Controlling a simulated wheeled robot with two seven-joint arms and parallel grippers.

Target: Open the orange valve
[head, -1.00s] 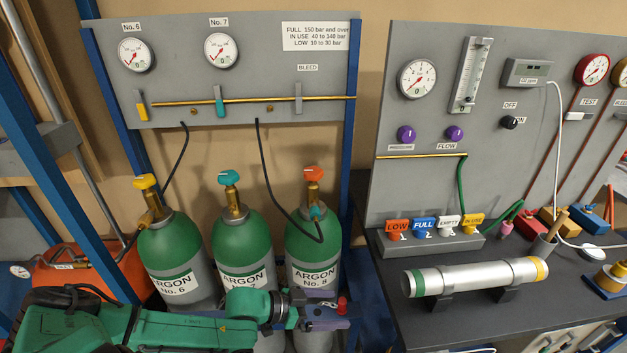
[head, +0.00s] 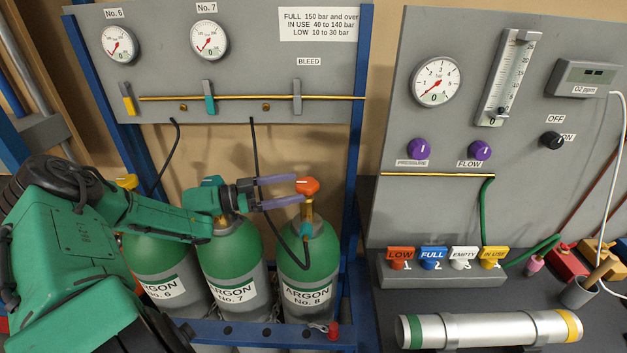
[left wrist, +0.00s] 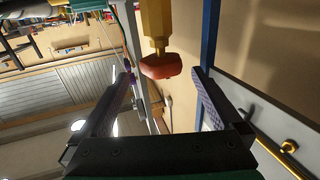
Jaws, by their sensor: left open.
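The orange valve (head: 307,186) is a knob on the brass neck of the green and grey cylinder labelled Argon No. 8 (head: 308,255), the rightmost of three. My left gripper (head: 296,189) comes in from the left at knob height, with its two purple-grey fingers open and their tips close to the knob. In the left wrist view the orange knob (left wrist: 162,66) lies centred in the gap near the tips of my left gripper (left wrist: 163,78), with a clear space on each side. I cannot tell whether the knob is fully between the fingers. My right gripper is not in view.
Cylinders No. 6 (head: 160,260) and No. 7 (head: 232,255) stand to the left, their tops partly behind my left arm. A black hose (head: 270,175) hangs to cylinder No. 8. A blue rack rail (head: 270,333) runs in front. A grey gauge panel (head: 240,60) stands behind.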

